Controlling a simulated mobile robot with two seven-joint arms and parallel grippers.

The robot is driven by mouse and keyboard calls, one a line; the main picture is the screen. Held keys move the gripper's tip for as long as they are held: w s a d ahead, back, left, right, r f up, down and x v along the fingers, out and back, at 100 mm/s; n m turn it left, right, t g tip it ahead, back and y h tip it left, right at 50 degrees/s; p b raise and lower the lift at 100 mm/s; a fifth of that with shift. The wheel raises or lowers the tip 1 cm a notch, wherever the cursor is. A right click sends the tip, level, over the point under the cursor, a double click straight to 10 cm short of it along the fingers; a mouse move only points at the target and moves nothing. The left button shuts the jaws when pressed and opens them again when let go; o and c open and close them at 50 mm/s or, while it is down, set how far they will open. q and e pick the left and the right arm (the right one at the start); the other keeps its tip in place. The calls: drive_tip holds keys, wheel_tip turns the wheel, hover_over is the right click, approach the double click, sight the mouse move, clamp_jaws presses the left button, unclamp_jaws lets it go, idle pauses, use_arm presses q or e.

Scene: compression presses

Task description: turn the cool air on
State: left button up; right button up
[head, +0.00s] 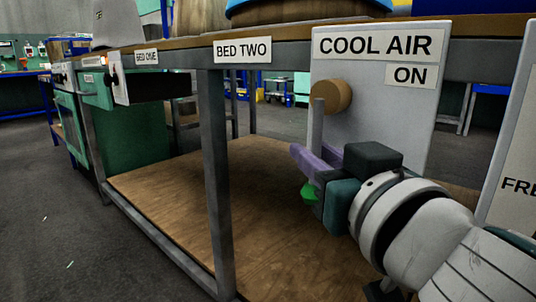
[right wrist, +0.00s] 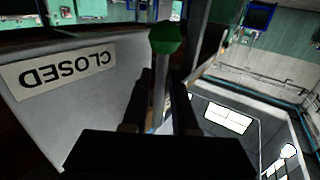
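The white COOL AIR panel (head: 375,107) with an ON label stands at the right of the head view. A round tan hub (head: 332,96) sits on it. A grey lever (head: 317,124) hangs down from the hub and ends in a green tip (head: 309,193). My right gripper (head: 313,158) is at the lower part of the lever, with its purple fingers around it. In the right wrist view the lever (right wrist: 161,85) and green tip (right wrist: 165,38) show between the two dark fingers, with narrow gaps on both sides. My left gripper is out of view.
A CLOSED label (right wrist: 58,73) shows upside down in the right wrist view. A grey table leg (head: 215,170) stands left of my gripper, above a wooden lower shelf (head: 180,205). Another white panel (head: 515,150) stands at the right edge. BED TWO (head: 243,50) is labelled on the table edge.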

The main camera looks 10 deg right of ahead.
clamp_jaws()
idle(1.4)
